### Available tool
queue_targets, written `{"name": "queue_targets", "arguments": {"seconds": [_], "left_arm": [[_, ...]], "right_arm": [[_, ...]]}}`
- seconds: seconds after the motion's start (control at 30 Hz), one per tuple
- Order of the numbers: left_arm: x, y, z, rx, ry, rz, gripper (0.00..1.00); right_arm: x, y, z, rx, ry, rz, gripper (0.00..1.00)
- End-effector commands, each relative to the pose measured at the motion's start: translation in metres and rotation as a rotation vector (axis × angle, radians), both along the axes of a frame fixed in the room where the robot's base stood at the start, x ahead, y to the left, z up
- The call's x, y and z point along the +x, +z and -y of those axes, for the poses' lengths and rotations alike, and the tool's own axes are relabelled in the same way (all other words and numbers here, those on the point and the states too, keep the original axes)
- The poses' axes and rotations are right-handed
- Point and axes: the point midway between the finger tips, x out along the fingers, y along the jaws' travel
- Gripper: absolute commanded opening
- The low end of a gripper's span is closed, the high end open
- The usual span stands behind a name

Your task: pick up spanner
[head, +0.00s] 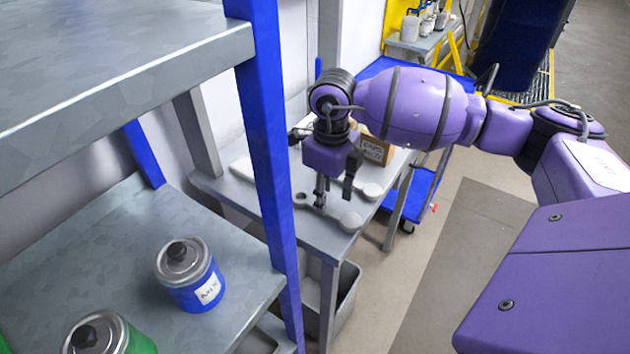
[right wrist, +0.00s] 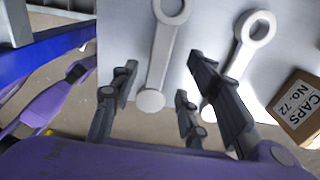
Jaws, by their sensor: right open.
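Two grey spanners, each with a ring at one end, lie on the grey table (head: 318,236). One spanner (head: 350,221) shows its ring and round end in the head view. In the right wrist view this spanner (right wrist: 158,62) runs between my fingers, and the second spanner (right wrist: 240,50) lies to its right. The second one (head: 372,190) is partly hidden in the head view. My right gripper (head: 334,198) is open and empty, pointing down over the first spanner; it also shows in the right wrist view (right wrist: 160,85). Contact cannot be told. My left gripper is out of view.
A cardboard box marked CAPS (head: 375,150) stands at the back of the table. A blue shelf post (head: 262,140) rises in front of the table's left side. A blue tin (head: 190,275) and a green tin (head: 105,338) stand on the near shelf. A grey bin (head: 345,295) sits under the table.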

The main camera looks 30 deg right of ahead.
Motion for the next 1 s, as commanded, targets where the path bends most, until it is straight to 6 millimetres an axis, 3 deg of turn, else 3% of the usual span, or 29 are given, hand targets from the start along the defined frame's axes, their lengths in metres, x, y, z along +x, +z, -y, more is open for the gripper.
{"name": "queue_targets", "arguments": {"seconds": [0.2, 0.5, 0.8, 1.0], "left_arm": [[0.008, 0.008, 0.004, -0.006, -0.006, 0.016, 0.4], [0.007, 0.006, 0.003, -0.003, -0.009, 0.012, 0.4], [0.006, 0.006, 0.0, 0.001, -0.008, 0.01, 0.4], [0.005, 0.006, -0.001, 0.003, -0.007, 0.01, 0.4]], "right_arm": [[-0.001, -0.028, -0.003, 0.002, -0.002, 0.001, 0.42], [-0.001, -0.033, -0.003, 0.002, 0.0, 0.001, 0.41], [-0.001, -0.033, -0.003, 0.002, 0.0, 0.001, 0.01], [0.0, -0.032, -0.003, 0.002, 0.0, 0.002, 0.0]]}}
